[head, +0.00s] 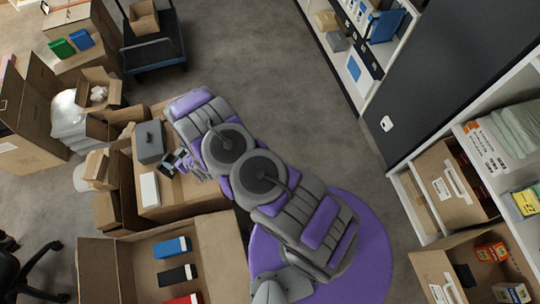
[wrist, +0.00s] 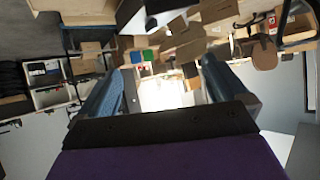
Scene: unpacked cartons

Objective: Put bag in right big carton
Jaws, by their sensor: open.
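My gripper (head: 180,163) is at the end of my arm, above the carton (head: 178,213) in the middle left. Its two fingers stand apart in the wrist view (wrist: 163,88), with a bright white patch between them and nothing clearly held. A dark grey bag-like item with a small top handle (head: 150,142) lies at that carton, just left of my gripper; I cannot tell if they touch. A pale plastic bag-like bundle (head: 68,118) lies farther left. Which one is the task's bag is unclear. A big open carton (head: 222,248) stands at the bottom, holding blue, black and red items.
A white box (head: 150,188) lies beside the grey item. Smaller open cartons (head: 98,88) crowd the left. A cart (head: 155,50) stands at the back. Shelves (head: 405,185) with cartons line the right. The grey floor (head: 260,60) is clear in the middle.

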